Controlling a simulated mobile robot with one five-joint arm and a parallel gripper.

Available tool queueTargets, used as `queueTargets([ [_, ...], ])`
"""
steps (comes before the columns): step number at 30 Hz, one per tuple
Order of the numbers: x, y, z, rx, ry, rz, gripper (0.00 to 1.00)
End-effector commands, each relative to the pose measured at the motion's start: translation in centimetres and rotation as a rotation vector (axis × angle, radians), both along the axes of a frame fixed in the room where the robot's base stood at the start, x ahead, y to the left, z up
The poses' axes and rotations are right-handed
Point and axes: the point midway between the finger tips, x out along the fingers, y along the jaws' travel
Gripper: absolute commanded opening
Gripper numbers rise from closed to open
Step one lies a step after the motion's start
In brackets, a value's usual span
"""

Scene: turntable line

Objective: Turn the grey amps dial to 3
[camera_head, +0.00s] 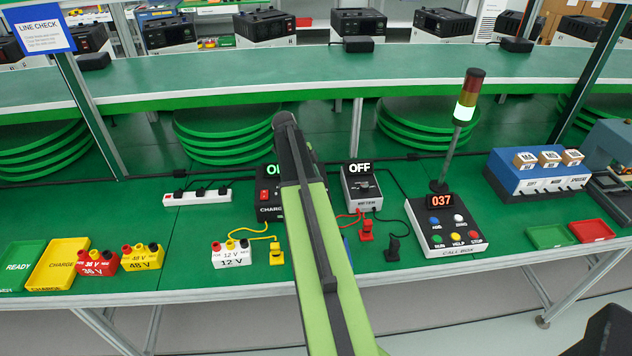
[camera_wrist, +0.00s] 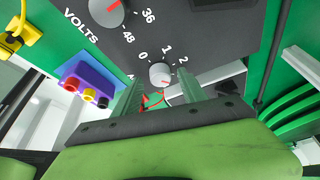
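The grey amps dial (camera_wrist: 160,74) is a small round knob on the dark charger panel (camera_wrist: 215,40) in the wrist view. The marks 0, 1 and 2 show around its upper side; a 3 is not visible. A small reddish pointer mark sits low on the dial, toward the lower right, too small to read surely. My gripper (camera_wrist: 162,90) is open, with one finger on each side of the dial; I cannot tell whether they touch it. In the head view the charger (camera_head: 268,205) is mostly hidden behind my arm, including part of its green display.
A larger volts dial (camera_wrist: 108,8) is beside the amps dial, near 36 and 48. In the head view, the meter (camera_head: 362,188) reading OFF and the call box (camera_head: 445,228) reading 037 stand right of my arm. A 12 V battery (camera_head: 232,256) stands left of it.

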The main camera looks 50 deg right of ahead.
Motion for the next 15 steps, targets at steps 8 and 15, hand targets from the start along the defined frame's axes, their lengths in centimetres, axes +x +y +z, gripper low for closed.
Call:
queueTargets([
  [8,0.2,0.0,0.2,-0.001,-0.002,0.002,0.49],
  [15,0.9,0.4,2.7,-0.001,-0.003,0.003,0.49],
])
